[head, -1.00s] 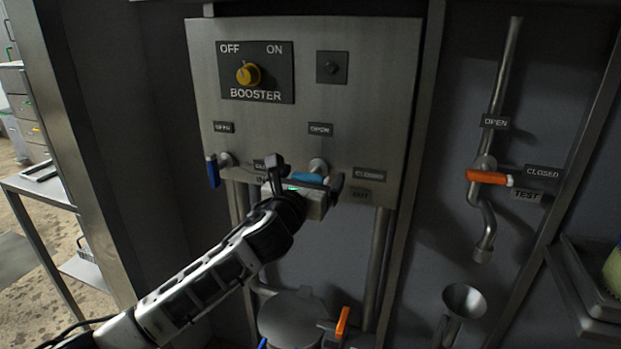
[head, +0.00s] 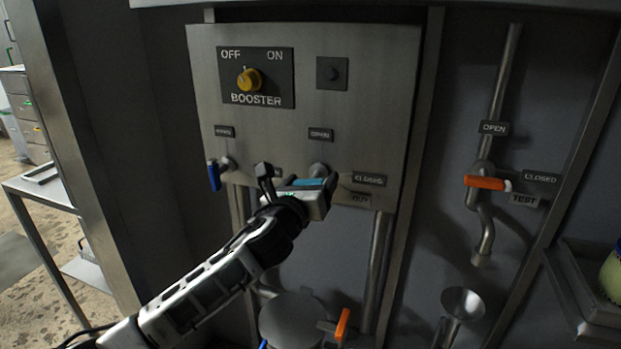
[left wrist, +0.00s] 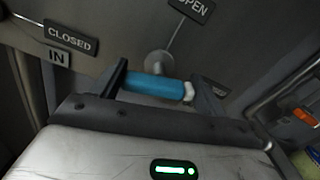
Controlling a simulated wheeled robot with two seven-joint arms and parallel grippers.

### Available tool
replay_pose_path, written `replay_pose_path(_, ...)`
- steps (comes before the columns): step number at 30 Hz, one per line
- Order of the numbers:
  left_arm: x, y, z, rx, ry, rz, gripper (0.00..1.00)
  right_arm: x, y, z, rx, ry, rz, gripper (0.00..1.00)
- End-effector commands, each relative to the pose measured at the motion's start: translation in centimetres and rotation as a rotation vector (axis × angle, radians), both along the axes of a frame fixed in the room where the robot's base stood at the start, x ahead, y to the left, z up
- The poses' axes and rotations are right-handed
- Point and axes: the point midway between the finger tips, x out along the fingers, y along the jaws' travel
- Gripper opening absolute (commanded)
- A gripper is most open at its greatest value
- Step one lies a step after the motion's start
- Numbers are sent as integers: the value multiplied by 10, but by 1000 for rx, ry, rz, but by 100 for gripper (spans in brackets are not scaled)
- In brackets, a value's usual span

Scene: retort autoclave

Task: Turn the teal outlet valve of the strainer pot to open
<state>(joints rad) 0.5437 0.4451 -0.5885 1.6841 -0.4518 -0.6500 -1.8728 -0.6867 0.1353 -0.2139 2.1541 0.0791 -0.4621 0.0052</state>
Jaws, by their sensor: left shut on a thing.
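The teal valve handle (head: 308,183) sits below its metal stem on the steel panel, above the OUT label (head: 360,199). An OPEN label (head: 320,134) is above the stem and a CLOSED label (head: 369,179) is to its right. My left gripper (head: 297,179) is shut on the handle, partly hiding it. In the left wrist view the handle (left wrist: 152,85) lies crosswise between the two fingers, its pale end at the right finger. My right gripper is out of view.
A dark blue lever (head: 214,177) hangs left of the teal handle. A yellow booster knob (head: 249,79) is above. A round metal pot lid (head: 293,318) with an orange lever (head: 342,324) is below. An orange test valve handle (head: 487,183) and a funnel (head: 463,303) are at right.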

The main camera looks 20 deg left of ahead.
Motion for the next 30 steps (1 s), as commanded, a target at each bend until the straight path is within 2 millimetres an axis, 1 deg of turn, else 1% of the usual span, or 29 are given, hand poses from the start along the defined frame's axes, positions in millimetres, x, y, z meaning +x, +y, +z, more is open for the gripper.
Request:
replay_pose_path(1, 0, 0, 1, -44, 6, 0, 50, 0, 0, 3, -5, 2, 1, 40)
replay_pose_path(17, 0, 2, -2, -549, 24, 2, 50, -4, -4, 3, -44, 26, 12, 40)
replay_pose_path(30, 0, 2, -4, -964, 37, 1, 50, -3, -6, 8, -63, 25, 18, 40)
